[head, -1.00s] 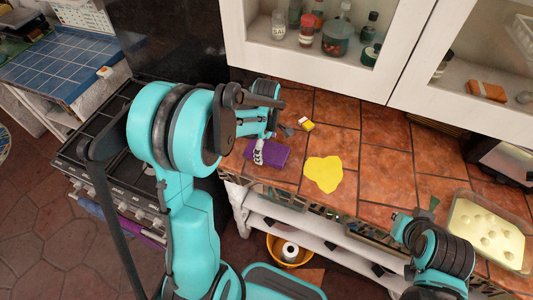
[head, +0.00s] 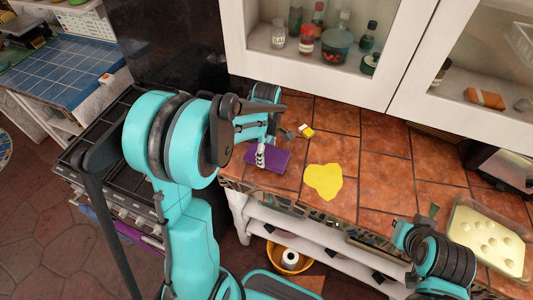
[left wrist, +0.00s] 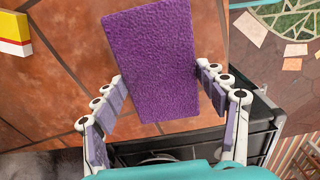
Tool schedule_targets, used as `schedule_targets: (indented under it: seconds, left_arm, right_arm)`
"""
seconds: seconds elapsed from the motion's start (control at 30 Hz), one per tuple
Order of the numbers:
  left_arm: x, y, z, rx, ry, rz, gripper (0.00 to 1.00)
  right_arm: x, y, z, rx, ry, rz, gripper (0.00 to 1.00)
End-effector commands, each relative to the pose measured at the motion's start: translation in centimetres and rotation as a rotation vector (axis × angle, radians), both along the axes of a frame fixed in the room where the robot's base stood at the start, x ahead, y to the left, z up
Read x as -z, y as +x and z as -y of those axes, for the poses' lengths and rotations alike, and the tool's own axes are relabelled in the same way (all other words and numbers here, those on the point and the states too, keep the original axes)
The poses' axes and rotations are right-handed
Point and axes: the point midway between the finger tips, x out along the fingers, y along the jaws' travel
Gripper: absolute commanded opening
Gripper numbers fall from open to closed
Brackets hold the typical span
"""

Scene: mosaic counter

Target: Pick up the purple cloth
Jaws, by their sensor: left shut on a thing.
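The purple cloth (head: 275,158) is a flat rectangle on the brown tiled counter, left of a yellow cloth. In the left wrist view the purple cloth (left wrist: 150,50) fills the middle, between the fingers. My left gripper (head: 260,156) is over the cloth's left part in the head view. In the left wrist view my left gripper (left wrist: 160,78) has its fingers against the cloth's two long sides, shut on it. I cannot tell whether the cloth is clear of the counter. My right arm is at the lower right; its fingers do not show.
A small yellow, white and red box (head: 306,130) lies just beyond the purple cloth. The yellow cloth (head: 323,181) lies to its right. A tray of dough (head: 488,240) is at the far right. A white cabinet (head: 310,75) hangs over the counter's back.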

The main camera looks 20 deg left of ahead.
Motion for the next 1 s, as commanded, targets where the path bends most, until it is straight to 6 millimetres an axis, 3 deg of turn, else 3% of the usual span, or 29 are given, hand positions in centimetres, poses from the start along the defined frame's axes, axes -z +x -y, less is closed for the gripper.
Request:
schedule_targets:
  seconds: [0.1,0.5,0.7,1.0]
  left_arm:
    - [-2.7,0.0,0.0,0.000,0.000,0.000,0.43]
    - [-7.7,-3.9,8.0,0.005,0.000,0.000,0.43]
    - [-8.9,-4.8,10.0,0.002,0.000,0.000,0.43]
    - [-9.2,-5.1,10.5,0.000,0.000,0.000,0.43]
  right_arm:
    - [-1.1,0.0,0.0,0.000,0.000,0.000,0.00]
    - [-3.2,0.0,0.0,0.000,0.000,0.000,0.00]
    - [-3.6,0.0,0.0,0.000,0.000,0.000,0.00]
    - [-3.6,0.0,0.0,0.000,0.000,0.000,0.00]
